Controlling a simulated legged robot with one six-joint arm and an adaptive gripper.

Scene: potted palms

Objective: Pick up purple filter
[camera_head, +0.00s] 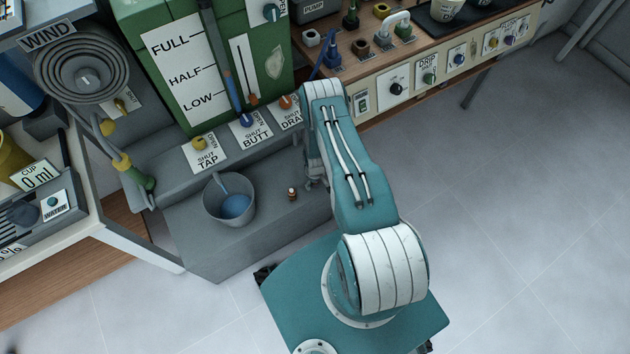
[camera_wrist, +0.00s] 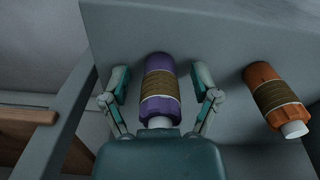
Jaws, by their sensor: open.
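The purple filter (camera_wrist: 160,90) is a purple cylinder with a brown ribbed band and a white end. In the wrist view it lies between the two fingers of my gripper (camera_wrist: 160,72), with a visible gap on each side. My gripper is open. In the head view my gripper (camera_head: 315,180) is partly hidden by my arm, low by the grey ledge. The purple filter cannot be made out in that view.
An orange filter (camera_wrist: 275,97) with a similar brown band lies to the right in the wrist view. In the head view a grey bucket (camera_head: 229,199) with blue contents stands on the grey ledge (camera_head: 262,222), below the green tank (camera_head: 205,60).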

